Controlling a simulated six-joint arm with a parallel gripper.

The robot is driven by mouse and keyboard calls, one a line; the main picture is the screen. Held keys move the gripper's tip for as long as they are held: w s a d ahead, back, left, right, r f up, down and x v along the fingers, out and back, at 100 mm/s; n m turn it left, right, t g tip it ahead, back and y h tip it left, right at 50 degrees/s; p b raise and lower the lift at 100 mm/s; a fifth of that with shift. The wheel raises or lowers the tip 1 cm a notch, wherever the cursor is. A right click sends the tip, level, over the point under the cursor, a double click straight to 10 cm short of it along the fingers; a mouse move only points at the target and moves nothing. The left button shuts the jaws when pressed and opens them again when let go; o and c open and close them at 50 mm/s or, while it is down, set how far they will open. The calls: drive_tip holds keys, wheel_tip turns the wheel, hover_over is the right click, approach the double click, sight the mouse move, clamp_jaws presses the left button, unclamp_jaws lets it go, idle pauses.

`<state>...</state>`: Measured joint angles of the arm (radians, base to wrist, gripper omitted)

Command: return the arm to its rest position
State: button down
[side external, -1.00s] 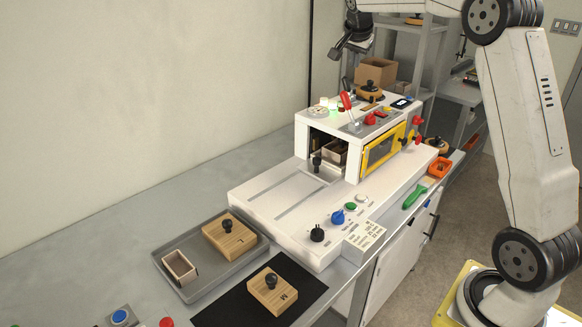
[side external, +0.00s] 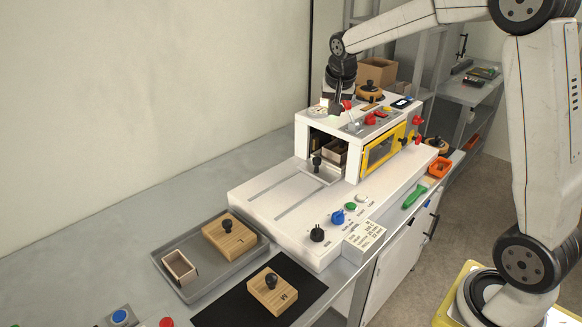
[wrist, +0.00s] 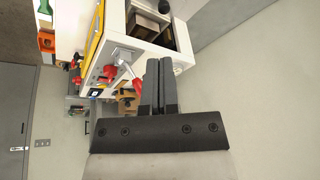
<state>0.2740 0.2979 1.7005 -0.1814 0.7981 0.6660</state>
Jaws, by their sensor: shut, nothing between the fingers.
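My gripper (side external: 336,108) points down by the top left of the white box former (side external: 300,215) in the side view. I cannot tell from this view whether it touches the machine. In the wrist view its two dark fingers (wrist: 159,68) lie side by side, shut and empty. The machine's red-handled lever (wrist: 132,78) shows beside the fingers in the wrist view. In the side view my gripper and wrist partly cover the lever.
A grey tray (side external: 202,291) holds an open wooden box (side external: 180,267) and a knobbed block (side external: 229,237). Another knobbed block (side external: 272,291) lies on a black mat (side external: 232,312). A green-handled tool (side external: 414,198) and an orange bin (side external: 440,167) are at the right edge.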

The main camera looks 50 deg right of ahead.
drive_tip(key=s+a+f+n+y, duration=0.1)
drive_tip(key=s+a+f+n, duration=0.3)
drive_tip(key=s+a+f, duration=0.3)
drive_tip(key=s+a+f+n+g+y, duration=0.1)
drive_tip(key=s+a+f+n, duration=0.4)
drive_tip(key=s, duration=0.8)
drive_tip(key=a+f, duration=0.2)
drive_tip(key=a, duration=0.2)
drive_tip(key=shift+n+y, duration=0.3)
